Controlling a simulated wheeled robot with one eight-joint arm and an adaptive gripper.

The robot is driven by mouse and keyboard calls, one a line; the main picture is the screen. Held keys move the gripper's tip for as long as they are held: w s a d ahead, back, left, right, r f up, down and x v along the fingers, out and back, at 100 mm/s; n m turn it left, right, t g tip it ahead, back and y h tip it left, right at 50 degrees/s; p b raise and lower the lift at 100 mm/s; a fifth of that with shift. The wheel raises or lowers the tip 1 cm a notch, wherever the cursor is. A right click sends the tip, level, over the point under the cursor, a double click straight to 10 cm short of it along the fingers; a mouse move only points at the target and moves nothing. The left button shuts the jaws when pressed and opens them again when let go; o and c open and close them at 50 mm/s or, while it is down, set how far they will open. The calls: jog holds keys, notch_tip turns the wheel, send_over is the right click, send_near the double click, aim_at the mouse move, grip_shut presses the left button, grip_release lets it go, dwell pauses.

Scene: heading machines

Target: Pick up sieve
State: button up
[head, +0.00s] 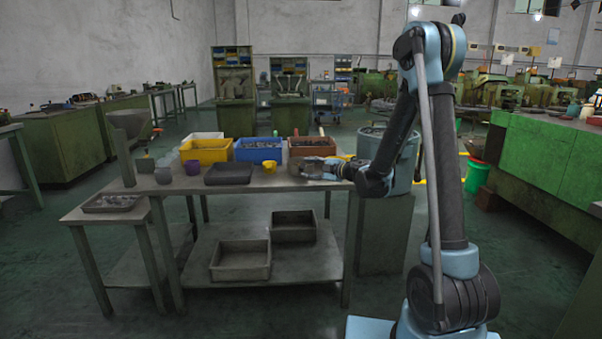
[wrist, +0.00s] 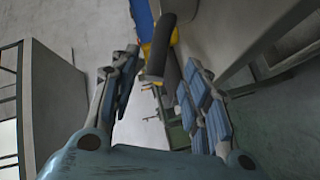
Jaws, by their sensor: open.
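My gripper (head: 306,169) is low over the right part of the worktable (head: 255,182), to the right of a yellow cup (head: 271,166). In the wrist view my gripper (wrist: 155,80) has its two padded fingers spread apart. A dark grey rounded piece (wrist: 159,45) shows beyond and between the fingertips, with a clear gap to the fingers. I cannot tell whether it is the sieve. No sieve can be made out for sure in the head view; my gripper hides part of the tabletop there.
Yellow (head: 206,151), blue (head: 258,150) and brown (head: 312,147) bins line the table's back edge. A dark tray (head: 229,173), a purple cup (head: 193,167) and a grey cup (head: 163,175) stand left. A large grey drum (head: 399,165) is right of the table.

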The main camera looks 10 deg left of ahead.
aim_at(303, 166)
jog(key=shift+x, duration=2.6)
jog(key=shift+w+d+r, duration=0.1)
jog(key=shift+w+r, duration=0.05)
grip_shut()
